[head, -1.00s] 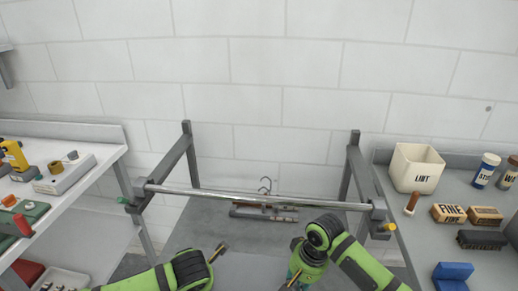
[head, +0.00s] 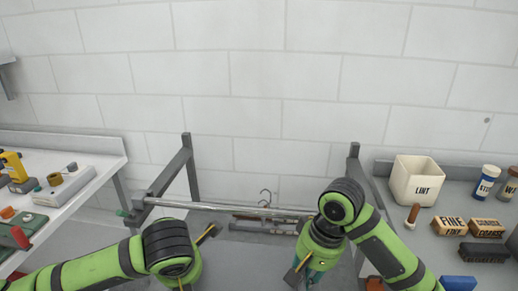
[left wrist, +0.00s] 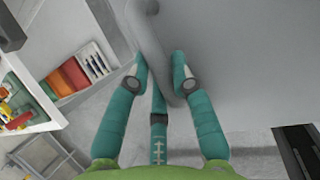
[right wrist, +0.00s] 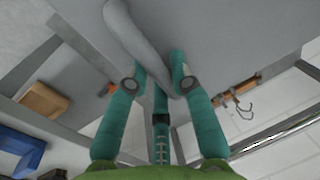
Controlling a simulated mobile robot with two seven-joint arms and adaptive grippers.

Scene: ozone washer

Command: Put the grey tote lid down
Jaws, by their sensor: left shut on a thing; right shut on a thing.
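Grey shows between the arms there, but I cannot tell lid from surface behind.
A white bench with tools (head: 65,185) stands left. A grey bench right holds a LINT box (head: 415,183), brushes (head: 448,227) and jars (head: 486,182).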

